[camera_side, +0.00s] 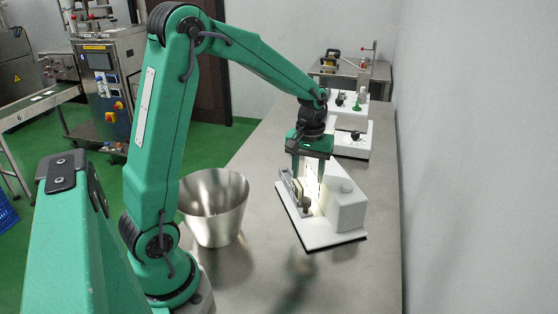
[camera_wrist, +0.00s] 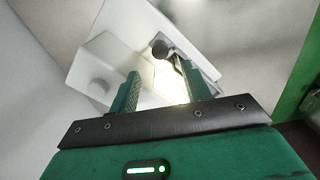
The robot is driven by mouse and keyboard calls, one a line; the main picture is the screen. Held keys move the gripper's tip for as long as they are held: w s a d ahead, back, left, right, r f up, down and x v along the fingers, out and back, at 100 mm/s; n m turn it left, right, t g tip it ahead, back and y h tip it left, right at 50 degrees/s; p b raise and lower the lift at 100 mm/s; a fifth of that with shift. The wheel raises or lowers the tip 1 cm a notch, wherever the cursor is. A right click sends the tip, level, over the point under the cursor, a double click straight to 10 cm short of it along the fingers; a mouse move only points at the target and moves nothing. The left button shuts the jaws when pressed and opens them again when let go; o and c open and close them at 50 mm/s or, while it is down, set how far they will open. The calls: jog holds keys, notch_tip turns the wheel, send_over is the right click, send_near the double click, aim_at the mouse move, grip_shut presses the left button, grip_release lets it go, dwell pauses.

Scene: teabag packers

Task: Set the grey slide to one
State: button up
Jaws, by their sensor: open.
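A white unit with a sloped white base plate (camera_side: 325,238) stands on the steel bench under my gripper. A grey slide rail (camera_side: 291,190) runs along its left side. A dark knob (camera_side: 305,204) sits near the rail's front end and also shows in the wrist view (camera_wrist: 160,48). My gripper (camera_side: 309,175) is open and points down over the unit, fingers apart with nothing visible between them. In the wrist view the fingertips (camera_wrist: 158,70) are near the knob, seemingly short of it. Scale marks cannot be read, so the slide's setting is unclear.
A white block with a round knob (camera_side: 347,187) rises on the unit's right. An open steel bucket (camera_side: 214,205) stands to the left. More white units (camera_side: 352,140) with knobs stand behind. A wall is at the right; the bench front is clear.

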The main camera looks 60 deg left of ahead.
aim_at(306, 199)
jog(key=shift+f, duration=0.15)
jog(key=shift+f, duration=3.85)
grip_shut()
